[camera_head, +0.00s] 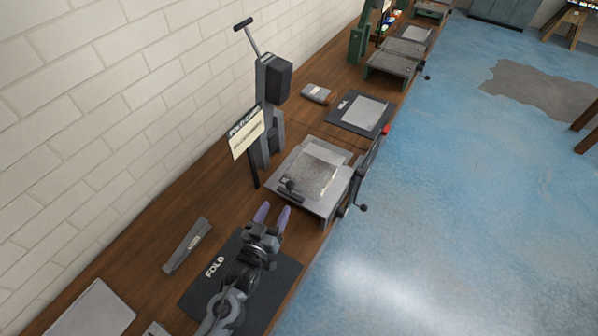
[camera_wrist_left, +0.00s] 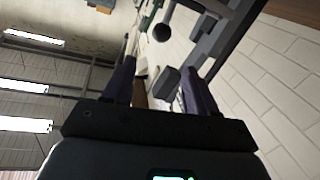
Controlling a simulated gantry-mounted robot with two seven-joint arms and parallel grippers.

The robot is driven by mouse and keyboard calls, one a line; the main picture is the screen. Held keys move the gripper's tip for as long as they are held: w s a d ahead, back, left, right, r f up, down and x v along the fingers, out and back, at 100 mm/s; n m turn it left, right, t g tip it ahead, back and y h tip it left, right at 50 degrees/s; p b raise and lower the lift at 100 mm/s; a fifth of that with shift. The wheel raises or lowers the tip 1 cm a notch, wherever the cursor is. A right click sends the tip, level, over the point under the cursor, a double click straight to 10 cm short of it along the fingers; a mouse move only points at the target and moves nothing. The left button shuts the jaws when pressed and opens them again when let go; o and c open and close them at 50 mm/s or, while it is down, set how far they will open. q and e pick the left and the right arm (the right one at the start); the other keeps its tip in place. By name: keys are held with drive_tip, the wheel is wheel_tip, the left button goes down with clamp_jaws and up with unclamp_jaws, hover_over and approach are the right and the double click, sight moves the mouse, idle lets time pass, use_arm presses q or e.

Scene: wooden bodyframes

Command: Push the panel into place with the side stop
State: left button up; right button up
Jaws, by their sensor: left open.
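A grey speckled sheet panel (camera_head: 318,168) lies flat on the light grey bed of a bench machine (camera_head: 323,200). A small dark piece with a knob (camera_head: 291,185) sits at the panel's near left edge. It may be the side stop, but it is too small to be sure. My left gripper (camera_head: 272,212) is open and empty, its purple fingertips just short of the bed's near left side and apart from the panel. My right gripper is in neither view.
A dark mat marked FOLD (camera_head: 285,284) lies under my left arm. A grey bar (camera_head: 187,245) lies left of it. A sign (camera_head: 247,134) and a tall lever press (camera_head: 272,85) stand behind the bed. Another mat with a sheet (camera_head: 360,112) lies beyond.

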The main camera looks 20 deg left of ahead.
sight(288, 189)
use_arm(q)
drive_tip(key=w+b, duration=0.1)
drive_tip(key=w, duration=0.2)
drive_tip(key=w+f+b, duration=0.1)
drive_tip(key=w, duration=0.2)
drive_tip(key=w+f+b, duration=0.1)
drive_tip(key=w, duration=0.3)
drive_tip(key=shift+d+b, duration=0.2)
drive_tip(key=shift+b, duration=0.1)
drive_tip(key=shift+w, duration=0.85)
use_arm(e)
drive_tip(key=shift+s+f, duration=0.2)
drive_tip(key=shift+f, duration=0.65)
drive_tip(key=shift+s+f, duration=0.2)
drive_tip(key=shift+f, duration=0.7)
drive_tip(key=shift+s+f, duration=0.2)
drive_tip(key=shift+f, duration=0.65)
use_arm(q)
clamp_jaws()
